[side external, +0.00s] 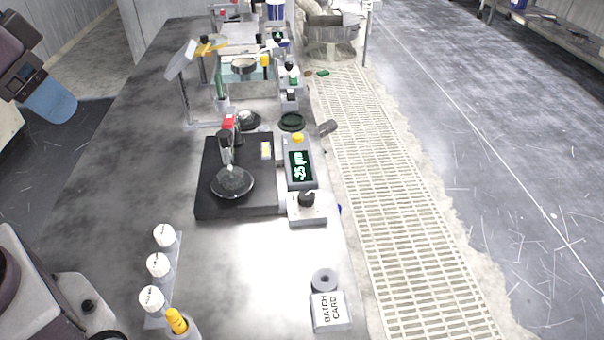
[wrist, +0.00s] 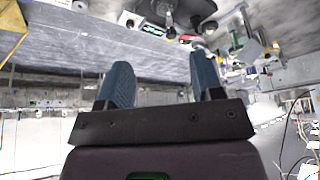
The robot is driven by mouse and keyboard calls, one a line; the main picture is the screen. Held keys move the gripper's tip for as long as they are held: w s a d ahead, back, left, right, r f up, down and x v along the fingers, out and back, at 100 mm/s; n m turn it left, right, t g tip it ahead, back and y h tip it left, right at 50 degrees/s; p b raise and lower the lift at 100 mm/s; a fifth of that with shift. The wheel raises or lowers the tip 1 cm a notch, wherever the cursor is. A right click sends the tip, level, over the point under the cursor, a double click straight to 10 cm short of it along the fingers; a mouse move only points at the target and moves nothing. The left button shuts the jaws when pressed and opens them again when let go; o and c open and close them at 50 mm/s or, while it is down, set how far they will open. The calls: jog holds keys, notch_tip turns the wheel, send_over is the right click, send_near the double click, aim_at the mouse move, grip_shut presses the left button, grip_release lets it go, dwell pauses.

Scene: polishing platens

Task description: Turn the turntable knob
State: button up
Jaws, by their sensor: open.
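A black knob (side external: 306,197) sits on a small pale box at the right edge of the bench, in the side view. Just left of it is a black square base (side external: 210,201) carrying a round dark platen (side external: 233,182), which I take to be the turntable. My gripper (side external: 58,106) is at the far left in the side view, raised and well away from the knob. In the wrist view, my gripper (wrist: 160,80) has its two blue fingers spread with nothing between them. The platen area shows small at the top of that view; I cannot clearly pick out the knob there.
A gauge (side external: 300,169) reading "-25 µm" stands behind the knob. White-capped bottles (side external: 158,264) line the front left, and a batch card block (side external: 330,311) sits front right. A tilted panel on a stand (side external: 181,60) and more apparatus stand behind. The bench between bottles and card is clear.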

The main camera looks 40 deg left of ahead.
jog(key=w+d+f+m+g+h, duration=0.1)
jog(key=w+f+g, duration=0.15)
jog(key=w, duration=0.35)
jog(key=w+d+f+m+g, duration=0.2)
jog(key=w+f, duration=0.2)
jog(key=w, duration=0.3)
jog(key=m+h, duration=0.4)
jog(key=m, duration=1.1)
send_near(306, 194)
jog(key=shift+g, duration=0.25)
jog(key=x, duration=0.9)
jog(key=shift+w+d+f, duration=0.15)
jog(key=shift+f, duration=0.05)
jog(key=shift+y, duration=0.3)
jog(key=c, duration=0.9)
